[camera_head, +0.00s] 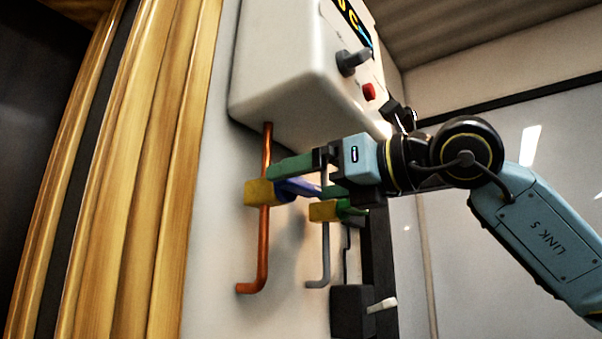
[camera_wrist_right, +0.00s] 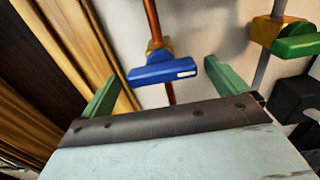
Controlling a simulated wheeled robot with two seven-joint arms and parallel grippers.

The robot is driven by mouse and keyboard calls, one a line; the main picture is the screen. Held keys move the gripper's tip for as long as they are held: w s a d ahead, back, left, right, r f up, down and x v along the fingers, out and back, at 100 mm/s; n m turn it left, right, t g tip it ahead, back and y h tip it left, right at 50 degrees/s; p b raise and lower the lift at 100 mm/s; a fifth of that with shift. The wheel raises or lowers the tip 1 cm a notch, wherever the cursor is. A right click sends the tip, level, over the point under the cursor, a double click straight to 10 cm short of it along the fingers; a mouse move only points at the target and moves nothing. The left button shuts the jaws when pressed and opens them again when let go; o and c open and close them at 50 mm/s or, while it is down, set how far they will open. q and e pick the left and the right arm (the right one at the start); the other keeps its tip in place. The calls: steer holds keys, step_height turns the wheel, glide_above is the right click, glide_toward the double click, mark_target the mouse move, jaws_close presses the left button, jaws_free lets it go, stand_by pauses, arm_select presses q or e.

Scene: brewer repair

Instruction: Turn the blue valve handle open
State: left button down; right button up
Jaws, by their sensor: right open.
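The blue valve handle (camera_head: 300,188) sits on a yellow valve body (camera_head: 259,193) on a copper pipe (camera_head: 265,240). In the right wrist view the blue handle (camera_wrist_right: 163,71) lies crosswise to the pipe, ahead and near the middle of the jaw gap. My right gripper (camera_head: 298,182) has green fingers and is open, with its fingers around the handle's sides. In the wrist view clear gaps show between the handle and both fingertips (camera_wrist_right: 160,73). The near finger hides part of the handle in the head view. My left gripper is not in view.
A second valve with a green handle (camera_head: 350,209) on a grey pipe (camera_head: 325,255) is close below my right gripper. The white boiler box (camera_head: 290,60) hangs above. A black box (camera_head: 350,312) is lower down. Wooden trim (camera_head: 150,150) stands left.

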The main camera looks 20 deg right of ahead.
steer(key=shift+w+a, duration=0.35)
steer(key=shift+w, duration=0.15)
steer(key=shift+w+a, duration=0.15)
steer(key=shift+w, duration=0.2)
steer(key=shift+w+a, duration=0.1)
steer(key=shift+w, duration=0.05)
steer(key=c, duration=1)
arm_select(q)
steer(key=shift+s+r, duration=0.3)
